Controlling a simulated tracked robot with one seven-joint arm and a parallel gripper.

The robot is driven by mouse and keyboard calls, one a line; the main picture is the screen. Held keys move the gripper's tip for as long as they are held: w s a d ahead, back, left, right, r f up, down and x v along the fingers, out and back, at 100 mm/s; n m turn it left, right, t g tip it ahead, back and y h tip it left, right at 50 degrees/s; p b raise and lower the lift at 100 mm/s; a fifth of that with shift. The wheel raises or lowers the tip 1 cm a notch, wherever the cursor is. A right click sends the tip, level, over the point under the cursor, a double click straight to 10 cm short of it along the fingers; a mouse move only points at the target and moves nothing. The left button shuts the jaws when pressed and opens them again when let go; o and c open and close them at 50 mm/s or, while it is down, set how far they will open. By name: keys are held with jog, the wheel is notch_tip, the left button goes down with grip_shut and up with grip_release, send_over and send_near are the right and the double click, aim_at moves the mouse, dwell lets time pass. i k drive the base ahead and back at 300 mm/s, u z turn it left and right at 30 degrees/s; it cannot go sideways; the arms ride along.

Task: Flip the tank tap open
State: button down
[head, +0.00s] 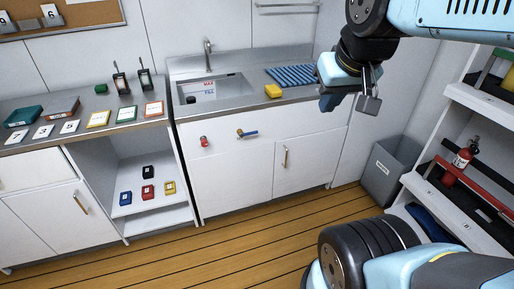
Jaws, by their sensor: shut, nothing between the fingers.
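A tap with a blue lever (247,134) and a brass-coloured body is mounted on the white cabinet front below the sink. Its lever lies nearly level, pointing right. A red round knob (204,142) sits to its left on the same panel. My gripper (364,103) is shut and empty, high at the upper right, to the right of the tap and well apart from it. The sink (216,91) above carries red and blue lettering, with "MAX" and "FILL" faintly readable.
A yellow sponge (273,91) and a blue striped cloth (291,75) lie on the counter. A grey bin (390,168) stands right of the cabinet, near shelves with a red extinguisher (460,160). The wooden floor (225,245) before the sink cabinet is clear.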

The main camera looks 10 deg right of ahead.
aim_at(241, 134)
jog(key=k, duration=0.5)
jog(key=u, duration=0.7)
jog(key=i, duration=1.45)
